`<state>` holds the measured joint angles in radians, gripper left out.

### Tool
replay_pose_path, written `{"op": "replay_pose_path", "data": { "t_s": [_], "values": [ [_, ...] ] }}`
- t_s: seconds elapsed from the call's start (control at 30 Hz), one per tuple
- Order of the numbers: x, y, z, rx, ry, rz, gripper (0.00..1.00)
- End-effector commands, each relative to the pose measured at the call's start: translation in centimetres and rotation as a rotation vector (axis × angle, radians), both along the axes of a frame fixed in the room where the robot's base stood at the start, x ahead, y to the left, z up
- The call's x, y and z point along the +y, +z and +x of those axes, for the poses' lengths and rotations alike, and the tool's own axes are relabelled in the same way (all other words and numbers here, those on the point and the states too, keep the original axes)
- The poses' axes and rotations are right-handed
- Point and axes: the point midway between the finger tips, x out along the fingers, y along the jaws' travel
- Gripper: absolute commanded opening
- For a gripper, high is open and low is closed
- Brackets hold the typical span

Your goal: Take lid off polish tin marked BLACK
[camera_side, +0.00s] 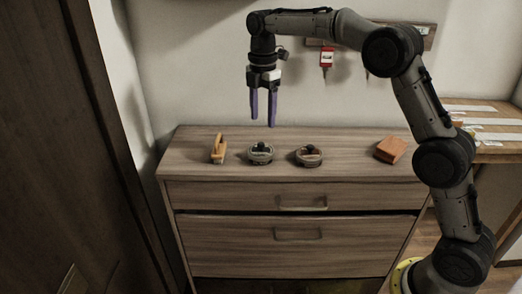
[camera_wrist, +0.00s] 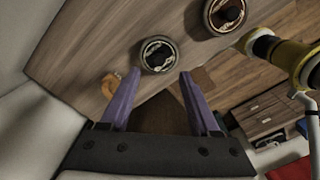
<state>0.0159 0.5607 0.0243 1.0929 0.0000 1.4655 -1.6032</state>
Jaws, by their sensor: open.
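Two round polish tins with dark knobbed lids stand side by side on a wooden chest of drawers. The left tin (camera_side: 261,155) has a greyish rim, and the right tin (camera_side: 309,157) has a browner one. Their lettering is too small to read, so I cannot tell which is marked BLACK. Both lids appear seated. In the wrist view the left tin (camera_wrist: 158,54) lies just beyond my fingertips, and the right tin (camera_wrist: 226,14) is farther up and right. My gripper (camera_side: 263,120) points down, open and empty, above the left tin and apart from it.
A yellowish-brown brush (camera_side: 218,150) stands left of the tins; part of it shows in the wrist view (camera_wrist: 112,84). An orange-brown block (camera_side: 391,149) lies at the right of the chest top (camera_side: 345,140).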

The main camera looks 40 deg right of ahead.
Motion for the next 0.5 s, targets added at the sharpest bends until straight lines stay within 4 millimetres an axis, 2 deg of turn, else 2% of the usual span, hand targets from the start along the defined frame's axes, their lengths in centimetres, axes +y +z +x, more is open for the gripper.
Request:
{"op": "replay_pose_path", "data": {
  "t_s": [0.1, 0.37, 0.5],
  "values": [
    [0.0, -1.7, 0.0, 0.000, 0.000, 0.000, 0.63],
    [0.2, -3.5, 0.0, 0.001, 0.000, 0.000, 0.63],
    [0.5, -5.5, 0.0, 0.002, 0.000, 0.000, 0.63]
  ]
}}
